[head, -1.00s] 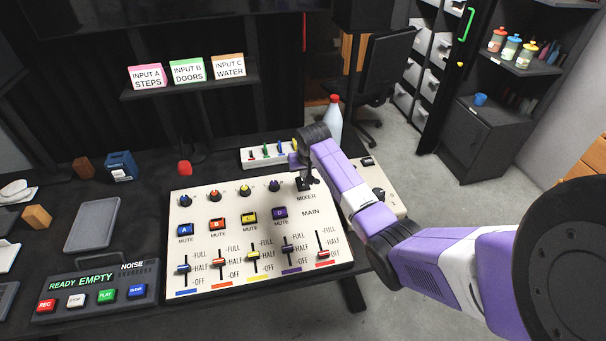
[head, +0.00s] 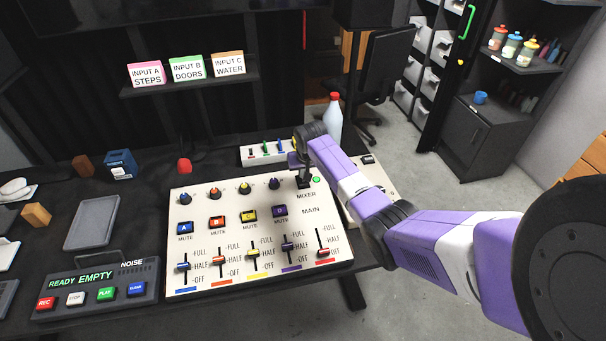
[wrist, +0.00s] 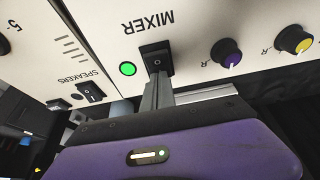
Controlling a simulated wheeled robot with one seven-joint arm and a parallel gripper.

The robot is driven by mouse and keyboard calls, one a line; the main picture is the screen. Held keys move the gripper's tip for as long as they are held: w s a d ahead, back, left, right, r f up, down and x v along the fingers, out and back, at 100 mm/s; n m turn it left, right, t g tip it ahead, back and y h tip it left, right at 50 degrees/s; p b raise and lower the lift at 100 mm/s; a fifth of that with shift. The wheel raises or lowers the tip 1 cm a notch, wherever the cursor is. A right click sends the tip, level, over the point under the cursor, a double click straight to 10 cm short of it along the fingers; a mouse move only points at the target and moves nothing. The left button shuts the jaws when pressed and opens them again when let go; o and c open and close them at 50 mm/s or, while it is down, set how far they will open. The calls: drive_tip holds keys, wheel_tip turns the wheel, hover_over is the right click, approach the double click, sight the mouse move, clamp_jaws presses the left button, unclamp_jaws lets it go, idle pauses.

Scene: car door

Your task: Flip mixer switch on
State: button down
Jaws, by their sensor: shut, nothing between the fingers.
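The black mixer switch (head: 305,184) is at the top right of the white mixer panel (head: 190,230), above the MIXER label. In the wrist view the switch (wrist: 157,57) is a black rocker, and a round lamp (wrist: 128,69) beside it glows green. The lamp also shows green in the head view (head: 316,180). My gripper (head: 303,175) is shut and empty, with its fingertips at the switch. In the wrist view the fingers (wrist: 158,90) reach to the near edge of the switch; I cannot tell whether they touch it.
Knobs, mute buttons and sliders cover the rest of the panel. A white box with coloured sliders (head: 264,153) and a bottle with a red cap (head: 333,120) stand behind it. A SPEAKERS switch (wrist: 92,92) is nearby. A recorder (head: 97,290) sits at left.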

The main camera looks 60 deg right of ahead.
drive_tip(key=shift+s+a+f, duration=0.15)
drive_tip(key=shift+s+a, duration=0.05)
drive_tip(key=shift+s+a+p, duration=0.5)
drive_tip(key=shift+a+p, duration=0.05)
drive_tip(key=shift+p, duration=0.4)
